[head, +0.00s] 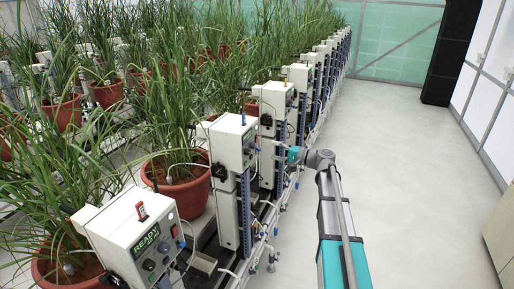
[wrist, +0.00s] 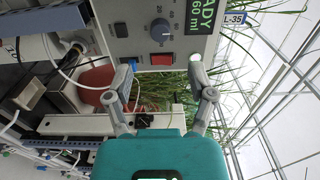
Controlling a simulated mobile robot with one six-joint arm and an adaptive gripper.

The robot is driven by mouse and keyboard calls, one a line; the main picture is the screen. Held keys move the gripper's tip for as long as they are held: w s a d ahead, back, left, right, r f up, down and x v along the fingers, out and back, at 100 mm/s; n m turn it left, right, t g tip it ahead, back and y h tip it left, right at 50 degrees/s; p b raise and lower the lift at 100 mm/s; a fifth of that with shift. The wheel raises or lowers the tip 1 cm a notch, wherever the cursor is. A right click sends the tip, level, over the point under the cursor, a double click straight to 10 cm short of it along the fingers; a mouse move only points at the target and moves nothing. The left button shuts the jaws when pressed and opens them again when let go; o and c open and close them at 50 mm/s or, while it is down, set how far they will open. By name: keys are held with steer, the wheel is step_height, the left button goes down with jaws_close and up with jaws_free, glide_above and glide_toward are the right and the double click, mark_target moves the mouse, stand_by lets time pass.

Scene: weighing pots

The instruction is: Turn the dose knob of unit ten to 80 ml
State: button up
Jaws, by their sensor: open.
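In the wrist view a grey control box (wrist: 130,20) fills the top. It carries a round dark dose knob (wrist: 161,32), with dial marks around it, and a green-lettered display (wrist: 202,14), cut by the frame edge, that reads READY and what looks like 68 ml. My gripper (wrist: 163,78) is open and empty; its two fingers are spread below the knob in the picture, apart from it. In the head view my gripper (head: 281,152) points left at the row of units; its fingers are too small to make out. I cannot read a unit number ten.
A red rocker switch (wrist: 162,60) sits close to the knob, with a blue part (wrist: 130,66) beside the box. A tag (wrist: 234,19) reads L-35. In the head view, potted plants (head: 180,185) and a nearer unit (head: 137,240) stand left; the aisle floor (head: 410,170) is clear.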

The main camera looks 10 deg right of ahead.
mark_target(255, 146)
steer(key=x, duration=0.7)
steer(key=shift+w+a, duration=0.25)
steer(key=shift+c, duration=0.2)
jaws_close()
